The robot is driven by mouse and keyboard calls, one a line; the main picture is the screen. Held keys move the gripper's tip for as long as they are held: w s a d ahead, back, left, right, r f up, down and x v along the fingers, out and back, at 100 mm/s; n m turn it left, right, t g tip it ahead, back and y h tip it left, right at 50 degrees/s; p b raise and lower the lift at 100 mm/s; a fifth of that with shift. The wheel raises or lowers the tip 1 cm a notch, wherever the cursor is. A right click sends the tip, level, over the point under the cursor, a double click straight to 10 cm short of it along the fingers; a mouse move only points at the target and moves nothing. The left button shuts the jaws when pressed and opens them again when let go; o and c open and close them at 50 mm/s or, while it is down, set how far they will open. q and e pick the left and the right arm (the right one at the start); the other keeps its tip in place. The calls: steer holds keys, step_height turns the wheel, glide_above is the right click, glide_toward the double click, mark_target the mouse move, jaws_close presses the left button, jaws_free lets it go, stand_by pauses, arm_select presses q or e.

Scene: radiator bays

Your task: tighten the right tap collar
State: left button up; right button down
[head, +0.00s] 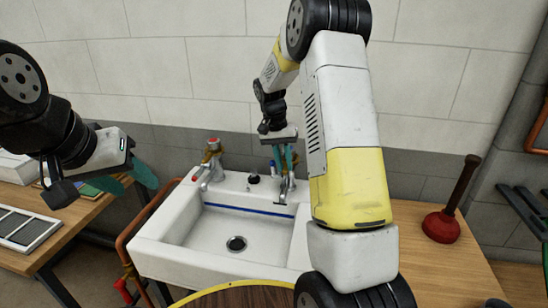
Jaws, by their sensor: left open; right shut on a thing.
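The white sink (150,252) stands against the wall. Its right tap (284,187) rises from the back rim, with its upper part mostly covered by my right gripper (284,160). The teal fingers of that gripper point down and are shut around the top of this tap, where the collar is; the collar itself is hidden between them. The left tap (212,172) is chrome with a brass-coloured collar (211,155) and a red top, and is untouched. My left gripper (128,180) is open and empty, held in the air left of the sink.
A red plunger (442,224) stands on the wooden counter (430,262) at the right. A wooden bench (85,212) with a pale-framed grille (25,230) is at the left. A copper pipe (130,232) runs beside the sink. A yellow-rimmed round wooden top (250,298) is in front.

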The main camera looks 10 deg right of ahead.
steer(key=shift+w+a, duration=0.1)
stand_by(0.4)
steer(key=c, duration=1.3)
jaws_free()
steer(key=shift+w+a+r, duration=0.1)
steer(key=shift+a+r, duration=0.1)
steer(key=shift+r, duration=1.1)
steer(key=shift+w+a+r, duration=0.15)
steer(key=shift+a+r, duration=0.1)
steer(key=shift+r, duration=1)
steer(key=shift+w+a+r, duration=0.1)
steer(key=shift+a+r, duration=0.1)
steer(key=shift+r, duration=1.1)
steer(key=shift+r, duration=0.1)
steer(key=s+a+r+n+t+y, duration=0.1)
steer(key=s+a+r+n+t, duration=0.1)
steer(key=s, duration=0.7)
steer(key=s+a+r+n+t+y, duration=0.1)
steer(key=s+r, duration=0.4)
steer(key=s, duration=0.5)
steer(key=s+a+r+n+t+y, duration=0.2)
steer(key=s+r+t, duration=0.1)
steer(key=s, duration=0.6)
steer(key=shift+s+a+r+n+t, duration=0.2)
steer(key=shift+s+a+n+t, duration=0.15)
steer(key=shift+t, duration=0.25)
